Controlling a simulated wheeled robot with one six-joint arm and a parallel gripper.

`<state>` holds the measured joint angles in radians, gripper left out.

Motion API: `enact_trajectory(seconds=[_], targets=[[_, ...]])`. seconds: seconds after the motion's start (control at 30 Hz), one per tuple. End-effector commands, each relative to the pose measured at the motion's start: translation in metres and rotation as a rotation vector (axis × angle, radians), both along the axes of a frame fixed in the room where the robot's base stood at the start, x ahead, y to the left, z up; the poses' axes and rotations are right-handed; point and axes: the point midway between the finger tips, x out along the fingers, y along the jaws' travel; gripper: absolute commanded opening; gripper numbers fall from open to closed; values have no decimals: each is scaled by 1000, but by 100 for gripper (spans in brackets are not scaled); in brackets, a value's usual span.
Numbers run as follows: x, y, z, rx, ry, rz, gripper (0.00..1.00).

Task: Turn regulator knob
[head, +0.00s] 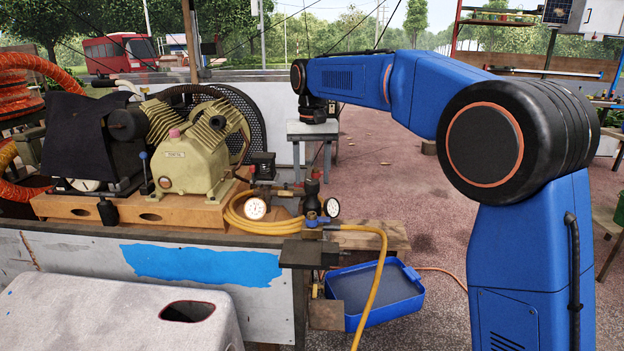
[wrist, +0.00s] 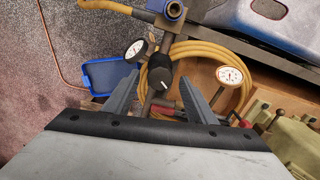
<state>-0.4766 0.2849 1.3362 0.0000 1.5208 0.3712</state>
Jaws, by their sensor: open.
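The regulator knob (head: 312,187) is a dark, upright cylinder at the cart's right end, between two white gauges. In the wrist view the black knob (wrist: 160,68), with a small white mark on top, shows between the fingers. My gripper (head: 312,165) points down above the knob in the head view. In the wrist view my gripper (wrist: 160,82) is open, one grey finger on each side of the knob, with gaps visible. The fingertips' height relative to the knob is hard to tell.
Gauges (wrist: 135,49) and (wrist: 230,75) flank the knob closely. The compressor (head: 190,155) stands to the left. A blue tray (head: 412,300) lies below right.

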Motion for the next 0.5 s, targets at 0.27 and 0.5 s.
enact_trajectory(seconds=[0.27,0.5], targets=[[0,0,-15,0,0,0,51],[0,0,-16,0,0,0,51]])
